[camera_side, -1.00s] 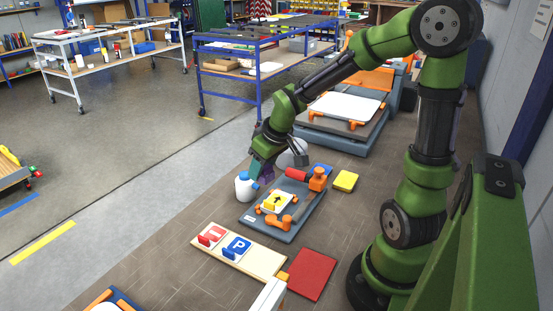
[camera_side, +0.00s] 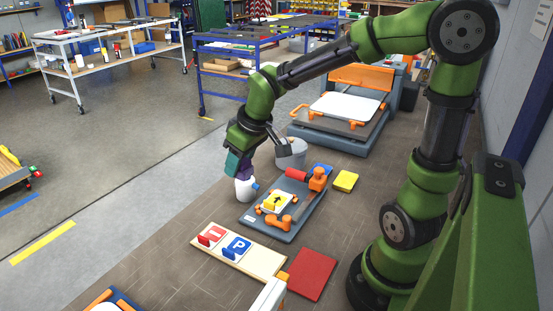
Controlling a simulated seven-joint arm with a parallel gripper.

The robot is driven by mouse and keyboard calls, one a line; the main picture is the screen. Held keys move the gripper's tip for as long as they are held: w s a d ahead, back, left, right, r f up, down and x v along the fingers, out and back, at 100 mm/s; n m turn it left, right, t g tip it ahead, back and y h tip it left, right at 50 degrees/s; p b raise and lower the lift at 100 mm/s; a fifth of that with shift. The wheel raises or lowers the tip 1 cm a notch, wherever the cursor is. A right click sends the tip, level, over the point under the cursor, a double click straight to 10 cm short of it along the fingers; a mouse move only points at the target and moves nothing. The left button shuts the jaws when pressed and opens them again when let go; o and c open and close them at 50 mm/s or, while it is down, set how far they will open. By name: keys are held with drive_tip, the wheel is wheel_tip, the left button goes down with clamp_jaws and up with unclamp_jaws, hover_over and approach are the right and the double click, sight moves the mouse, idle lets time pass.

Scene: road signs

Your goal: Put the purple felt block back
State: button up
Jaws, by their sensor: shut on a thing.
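The purple felt block (camera_side: 246,172) is at the lower end of my gripper (camera_side: 239,168), which is shut on it. A teal part shows on the left beside the block. The gripper points downward and is right above, or in front of, a white bottle (camera_side: 245,191) and hides the bottle's top. I cannot tell whether the block touches the bottle. Part of the block is hidden by the gripper.
A grey tray (camera_side: 252,222) with a yellow arrow sign (camera_side: 275,202) and an orange clamp (camera_side: 317,180) lies right of the bottle. A grey bin (camera_side: 291,155) stands behind. A board with red and blue signs (camera_side: 238,246), a red pad (camera_side: 311,274) and a yellow block (camera_side: 346,181) lie nearby.

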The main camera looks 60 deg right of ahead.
drive_tip(key=w+d+f, duration=0.2)
drive_tip(key=d+f, duration=0.1)
drive_tip(key=d, duration=0.4)
drive_tip(key=w+d+f, duration=0.2)
drive_tip(key=d, duration=0.5)
drive_tip(key=w+d+f, duration=0.3)
drive_tip(key=d, duration=0.5)
drive_tip(key=f, duration=0.9)
drive_tip(key=shift+s+a+f, duration=0.1)
drive_tip(key=shift+s+a, duration=0.05)
drive_tip(key=shift+a, duration=0.2)
drive_tip(key=shift+f, duration=0.15)
drive_tip(key=o, duration=0.9)
drive_tip(key=shift+o, duration=0.2)
